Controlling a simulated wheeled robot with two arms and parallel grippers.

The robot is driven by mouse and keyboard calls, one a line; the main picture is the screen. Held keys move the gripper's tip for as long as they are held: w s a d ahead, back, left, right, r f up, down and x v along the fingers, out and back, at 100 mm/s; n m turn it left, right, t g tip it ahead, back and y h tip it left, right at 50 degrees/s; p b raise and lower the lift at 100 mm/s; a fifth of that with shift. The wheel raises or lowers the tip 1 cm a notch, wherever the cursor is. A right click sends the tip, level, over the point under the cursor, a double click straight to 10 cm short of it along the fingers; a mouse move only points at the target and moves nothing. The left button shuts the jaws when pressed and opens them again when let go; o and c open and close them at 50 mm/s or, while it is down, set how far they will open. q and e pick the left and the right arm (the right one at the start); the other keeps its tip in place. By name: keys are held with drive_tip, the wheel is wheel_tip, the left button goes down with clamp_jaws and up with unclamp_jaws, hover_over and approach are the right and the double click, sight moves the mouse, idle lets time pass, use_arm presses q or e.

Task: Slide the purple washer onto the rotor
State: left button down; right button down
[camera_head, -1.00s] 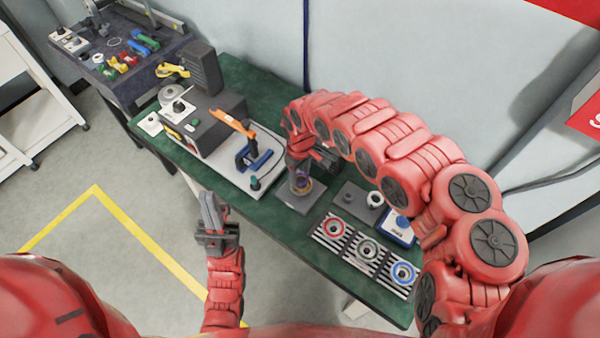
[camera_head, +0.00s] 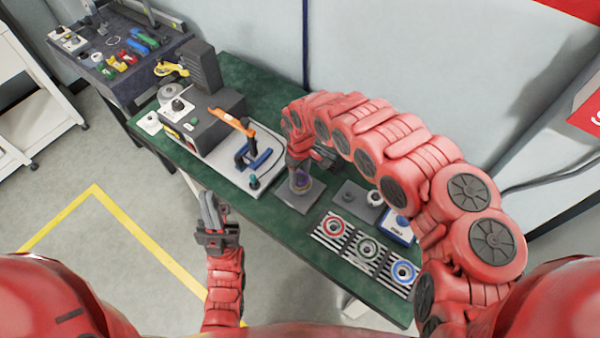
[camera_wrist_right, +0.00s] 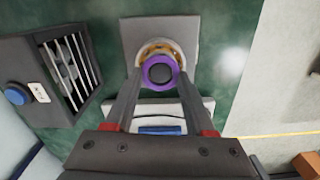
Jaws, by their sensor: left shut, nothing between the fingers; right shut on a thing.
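The purple washer (camera_wrist_right: 146,74) is between the fingertips of my right gripper (camera_wrist_right: 160,78) in the right wrist view. A dark round core shows through its hole, with a brass-coloured ring just behind it. These belong to the rotor (camera_wrist_right: 165,46) on a grey square base plate (camera_wrist_right: 185,30). I cannot tell whether the washer is around the rotor's top or just above it. In the head view my right gripper (camera_head: 304,170) is over the base plate, and the arm partly hides it. My left gripper (camera_head: 211,212) is shut and empty, off the table's front edge.
A striped rack (camera_head: 345,246) with red, green and blue rings lies right of the base plate. A grey plate with a white ring (camera_head: 375,198) and a blue-white box (camera_head: 399,228) are behind it. A grey machine with an orange-handled clamp (camera_head: 233,122) stands left on the green table (camera_head: 270,225).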

drive_tip(key=shift+f+b, duration=0.5)
drive_tip(key=shift+f, duration=0.25)
idle(0.3)
drive_tip(key=shift+c, duration=0.8)
unclamp_jaws()
drive_tip(key=shift+r, duration=0.1)
drive_tip(key=shift+r+p, duration=2.2)
drive_tip(key=shift+r, duration=0.25)
drive_tip(key=shift+f, duration=0.1)
